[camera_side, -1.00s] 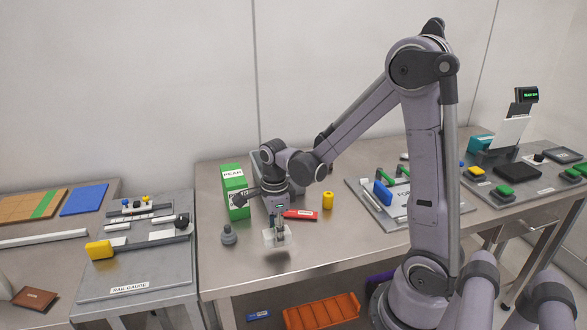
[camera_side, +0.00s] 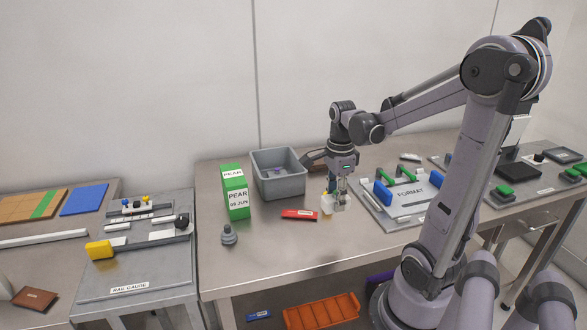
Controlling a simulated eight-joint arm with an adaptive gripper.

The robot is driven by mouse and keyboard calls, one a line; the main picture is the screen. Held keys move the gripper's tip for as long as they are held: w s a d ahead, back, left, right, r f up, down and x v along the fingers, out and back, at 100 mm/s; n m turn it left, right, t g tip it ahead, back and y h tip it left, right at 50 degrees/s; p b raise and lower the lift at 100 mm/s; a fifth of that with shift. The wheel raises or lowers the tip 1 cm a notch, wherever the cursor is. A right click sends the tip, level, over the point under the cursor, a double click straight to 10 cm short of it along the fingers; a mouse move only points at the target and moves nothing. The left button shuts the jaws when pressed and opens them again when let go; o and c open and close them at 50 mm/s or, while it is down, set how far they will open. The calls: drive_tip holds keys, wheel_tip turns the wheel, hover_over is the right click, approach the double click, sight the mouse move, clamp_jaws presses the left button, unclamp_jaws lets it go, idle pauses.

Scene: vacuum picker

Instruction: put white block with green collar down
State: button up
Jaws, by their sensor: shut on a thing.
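My gripper (camera_side: 340,188) points down over the middle table and is shut on a whitish block (camera_side: 340,203). The block is low, near the left edge of the FORMAT board (camera_side: 405,208); I cannot tell whether it touches the table. The jaws cover part of the block, and no green collar can be made out on it.
A red block (camera_side: 299,214) lies just left of my gripper. A grey bin (camera_side: 279,181), a green PEAR box (camera_side: 234,184) and a grey knobbed piece (camera_side: 229,237) stand further left. The table front is clear.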

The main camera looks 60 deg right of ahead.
drive_tip(key=s+d+f, duration=0.2)
drive_tip(key=s+d, duration=0.3)
drive_tip(key=s, duration=0.1)
drive_tip(key=shift+d+f, duration=0.1)
drive_tip(key=shift+f, duration=3.8)
drive_tip(key=shift+f, duration=0.1)
drive_tip(key=o, duration=1.2)
